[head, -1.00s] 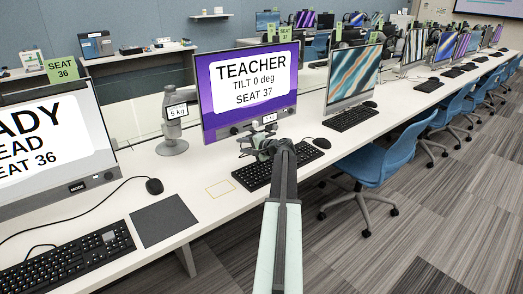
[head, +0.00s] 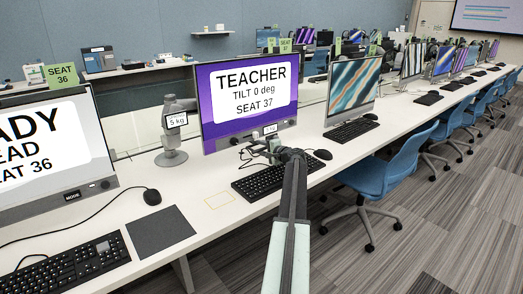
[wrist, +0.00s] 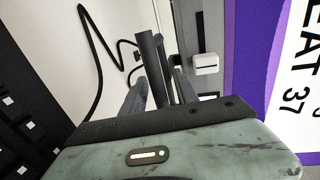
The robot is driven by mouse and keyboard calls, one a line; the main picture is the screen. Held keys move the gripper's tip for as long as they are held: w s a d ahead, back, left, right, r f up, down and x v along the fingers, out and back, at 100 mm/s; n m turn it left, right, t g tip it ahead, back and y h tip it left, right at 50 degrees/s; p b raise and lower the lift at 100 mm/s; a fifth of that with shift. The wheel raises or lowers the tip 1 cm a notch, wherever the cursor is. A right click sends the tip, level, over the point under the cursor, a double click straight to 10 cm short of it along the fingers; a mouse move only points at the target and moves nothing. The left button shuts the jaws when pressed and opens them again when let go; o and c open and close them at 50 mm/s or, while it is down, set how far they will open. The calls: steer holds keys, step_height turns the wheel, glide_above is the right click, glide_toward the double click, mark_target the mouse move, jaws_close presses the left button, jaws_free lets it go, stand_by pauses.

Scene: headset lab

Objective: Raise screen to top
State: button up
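The purple screen (head: 208,110) stands upright on the long white desk. Its white panel reads TEACHER, TILT 0 deg, SEAT 37. My gripper (head: 262,150) is in front of the screen's lower edge, above the black keyboard. In the wrist view, the two grey fingers (wrist: 157,85) stand apart on either side of a dark upright bar, and I cannot tell what the bar belongs to. I see no clear contact with the screen.
A grey stand with a 5 kg tag (head: 171,145) is left of the screen. A keyboard (head: 255,184) and mouse (head: 322,154) lie in front of it. The seat 36 monitor (head: 100,180) is at left. Blue chairs (head: 385,180) line the desk's right side.

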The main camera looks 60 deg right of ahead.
jaws_close()
stand_by(1.4)
